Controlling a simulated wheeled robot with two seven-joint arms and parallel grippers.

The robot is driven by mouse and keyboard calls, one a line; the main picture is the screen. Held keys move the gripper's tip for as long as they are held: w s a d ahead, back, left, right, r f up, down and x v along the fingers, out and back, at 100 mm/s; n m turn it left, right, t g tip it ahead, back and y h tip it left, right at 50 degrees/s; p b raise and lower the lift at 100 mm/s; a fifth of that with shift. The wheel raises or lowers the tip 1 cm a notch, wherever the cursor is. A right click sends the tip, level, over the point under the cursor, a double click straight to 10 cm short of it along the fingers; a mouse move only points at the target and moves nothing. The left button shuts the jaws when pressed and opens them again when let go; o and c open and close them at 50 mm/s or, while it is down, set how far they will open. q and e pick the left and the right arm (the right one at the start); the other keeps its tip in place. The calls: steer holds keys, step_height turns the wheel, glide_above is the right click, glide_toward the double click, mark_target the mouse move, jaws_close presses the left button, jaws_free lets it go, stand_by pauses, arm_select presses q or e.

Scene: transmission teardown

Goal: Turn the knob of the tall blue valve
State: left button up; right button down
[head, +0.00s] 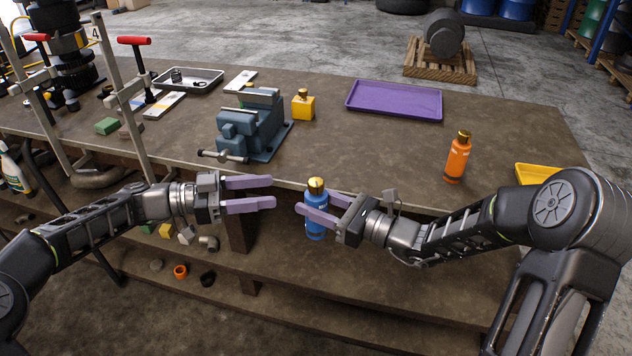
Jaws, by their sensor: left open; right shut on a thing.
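The tall blue valve (316,222) is a blue cylinder with a gold knob (316,185) on top. It is upright in front of the workbench's front edge. My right gripper (313,204) is shut on the blue valve's body, with its purple fingers pointing left and covering part of the body. My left gripper (273,192) is open and empty. Its purple fingers point right toward the valve, a short way left of it and apart from the knob.
An orange bottle-like valve (458,160) stands on the bench at right, near a yellow tray (540,174). A blue-grey vise (250,126), a small yellow valve (303,106) and a purple tray (394,99) sit behind. The lower shelf (330,280) holds small parts at left.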

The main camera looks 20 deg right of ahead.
mark_target(316, 181)
arm_select(q)
steer(key=shift+s+a+r+h, duration=0.1)
steer(key=shift+a+r+h, duration=0.2)
steer(key=shift+r, duration=0.15)
steer(key=shift+d, duration=0.1)
steer(key=d, duration=0.4)
steer(key=s+d, duration=0.1)
steer(key=d, duration=0.7)
steer(key=shift+s, duration=0.15)
steer(key=shift+a, duration=0.1)
steer(key=shift+c, duration=0.5)
jaws_close()
